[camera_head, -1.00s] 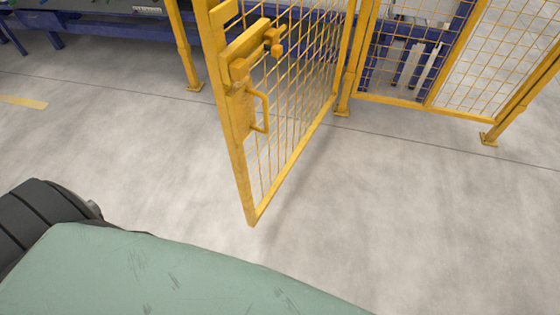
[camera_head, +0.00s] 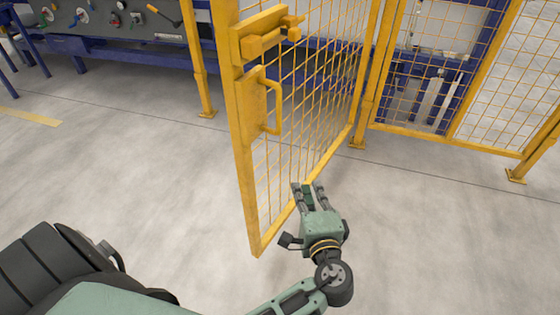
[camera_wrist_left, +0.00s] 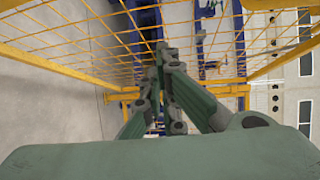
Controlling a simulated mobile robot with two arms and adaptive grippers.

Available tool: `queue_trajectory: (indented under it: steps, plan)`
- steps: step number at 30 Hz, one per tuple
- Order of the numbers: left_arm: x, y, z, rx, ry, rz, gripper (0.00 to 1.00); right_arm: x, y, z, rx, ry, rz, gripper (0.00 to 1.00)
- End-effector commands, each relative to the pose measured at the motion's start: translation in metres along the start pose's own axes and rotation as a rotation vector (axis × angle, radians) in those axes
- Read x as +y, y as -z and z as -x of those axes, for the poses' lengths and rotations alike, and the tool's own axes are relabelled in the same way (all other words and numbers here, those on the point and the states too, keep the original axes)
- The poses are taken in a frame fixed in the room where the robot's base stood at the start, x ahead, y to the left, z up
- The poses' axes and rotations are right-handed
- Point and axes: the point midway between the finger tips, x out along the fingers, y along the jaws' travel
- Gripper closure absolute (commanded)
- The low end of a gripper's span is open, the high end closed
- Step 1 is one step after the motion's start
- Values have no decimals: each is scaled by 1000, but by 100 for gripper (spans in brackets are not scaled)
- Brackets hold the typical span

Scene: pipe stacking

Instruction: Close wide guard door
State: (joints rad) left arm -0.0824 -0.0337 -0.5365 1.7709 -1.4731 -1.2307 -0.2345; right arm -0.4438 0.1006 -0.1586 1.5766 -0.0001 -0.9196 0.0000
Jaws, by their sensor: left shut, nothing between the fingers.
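The wide guard door (camera_head: 243,165) is a yellow frame with wire mesh. It stands open in the head view, swung out toward me from the post (camera_head: 368,85) on its right. Its handle (camera_head: 276,106) and latch (camera_head: 268,36) are on the near upright. My left gripper (camera_head: 308,187) is shut and empty, to the right of the near upright by the door's lower mesh; whether it touches is unclear. In the left wrist view, its closed fingers (camera_wrist_left: 165,58) point toward yellow mesh (camera_wrist_left: 100,40). My right gripper is not in view.
A yellow post (camera_head: 199,75) stands left of the doorway. Fixed mesh fence panels (camera_head: 425,70) continue to the right. A blue-framed workbench (camera_head: 130,48) is behind the door. The grey floor (camera_head: 430,220) around the door is clear.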

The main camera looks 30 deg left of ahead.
Motion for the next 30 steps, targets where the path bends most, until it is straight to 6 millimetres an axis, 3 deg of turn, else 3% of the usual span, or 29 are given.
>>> queue_trajectory:
  steps: [3,6,11,22,30]
  plan:
    - [-33,-12,6,-57,89,38,100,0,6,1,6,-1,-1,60]
    - [-45,-16,4,-73,112,45,100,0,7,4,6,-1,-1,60]
    - [-49,-18,-18,-74,113,43,100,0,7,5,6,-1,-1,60]
    - [-56,-23,-95,-73,112,42,100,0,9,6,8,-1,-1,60]
    - [-56,-49,-114,-71,107,41,100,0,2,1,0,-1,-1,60]
